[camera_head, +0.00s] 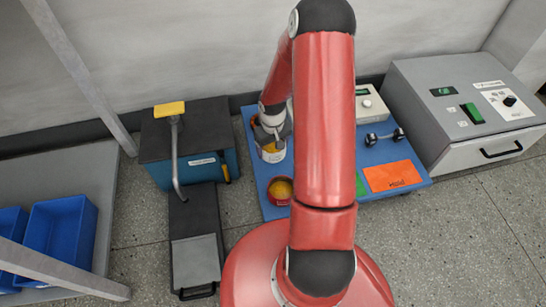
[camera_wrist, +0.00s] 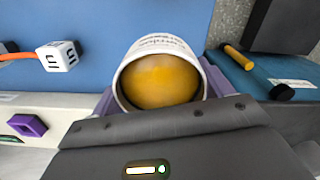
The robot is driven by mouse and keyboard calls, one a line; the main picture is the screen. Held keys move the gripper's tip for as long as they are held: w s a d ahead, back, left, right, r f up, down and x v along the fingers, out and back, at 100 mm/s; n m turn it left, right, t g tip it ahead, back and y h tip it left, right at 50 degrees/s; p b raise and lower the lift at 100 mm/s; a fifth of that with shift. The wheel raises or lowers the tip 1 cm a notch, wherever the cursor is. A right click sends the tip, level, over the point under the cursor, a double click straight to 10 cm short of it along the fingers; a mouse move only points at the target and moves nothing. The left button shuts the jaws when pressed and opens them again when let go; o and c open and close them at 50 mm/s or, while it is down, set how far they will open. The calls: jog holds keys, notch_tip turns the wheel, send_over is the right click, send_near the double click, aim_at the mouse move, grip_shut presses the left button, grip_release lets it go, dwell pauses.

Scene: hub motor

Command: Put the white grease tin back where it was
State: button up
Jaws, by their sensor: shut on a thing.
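The white grease tin (camera_head: 272,154) is an open white cup with yellow-orange grease inside. It is over the left part of the blue board (camera_head: 257,169); I cannot tell whether it touches the board. My gripper (camera_head: 270,128) is shut on it. In the wrist view the tin (camera_wrist: 123,84) sits between the purple fingers of my gripper (camera_wrist: 160,92), its open mouth facing the camera. Lettering on its side is too small to read. My arm hides the middle of the board.
A red tin (camera_head: 280,190) with yellow contents stands just in front of the white tin. An orange card (camera_head: 392,176), a dark dumbbell-shaped part (camera_head: 385,138) and a white device (camera_head: 371,106) are on the board's right. A teal-and-black press (camera_head: 190,140) stands left, a grey cabinet (camera_head: 440,105) right.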

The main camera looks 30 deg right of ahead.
aim_at(273, 152)
jog(key=shift+f+b, duration=0.5)
jog(key=shift+f, duration=2.1)
jog(key=shift+f, duration=0.2)
jog(key=o, duration=1.1)
jog(key=shift+r, duration=0.1)
